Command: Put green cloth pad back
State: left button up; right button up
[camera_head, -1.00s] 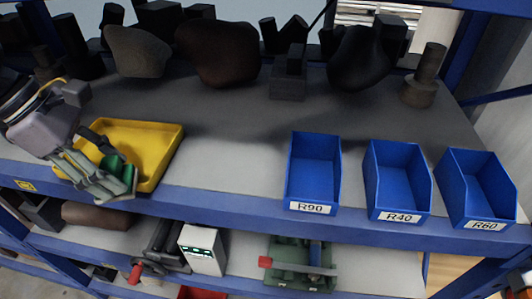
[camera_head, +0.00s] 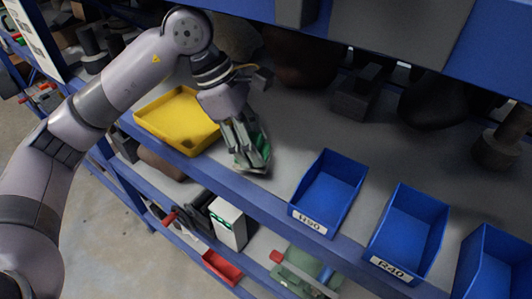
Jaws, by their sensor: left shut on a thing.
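My left gripper (camera_head: 249,160) is shut on the green cloth pad (camera_head: 264,150). The pad shows as a small patch of green among the fingers, which hide much of it. The gripper is over the grey shelf (camera_head: 283,122), to the right of the yellow tray (camera_head: 150,126) and to the left of the blue bin marked R90 (camera_head: 352,167). I cannot tell whether the pad touches the shelf. The yellow tray looks empty. My right gripper is not in view.
Blue bins marked R40 (camera_head: 408,232) and, unlabelled in view, at the far right (camera_head: 500,262) stand along the front edge. Dark castings (camera_head: 300,65) line the back. A blue shelf beam (camera_head: 450,40) hangs above. A white box (camera_head: 229,226) stands on the lower shelf.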

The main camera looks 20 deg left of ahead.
pick_arm(q)
jog(key=b+x, duration=0.1)
jog(key=x, duration=0.2)
jog(key=shift+f, duration=0.35)
jog(key=shift+a, duration=0.5)
jog(key=o, duration=0.6)
jog(key=shift+d+b, duration=0.1)
jog(key=shift+b, duration=0.2)
jog(key=shift+o, duration=1.2)
jog(key=shift+d, duration=0.2)
jog(key=shift+o, duration=0.9)
jog(key=shift+a, duration=0.15)
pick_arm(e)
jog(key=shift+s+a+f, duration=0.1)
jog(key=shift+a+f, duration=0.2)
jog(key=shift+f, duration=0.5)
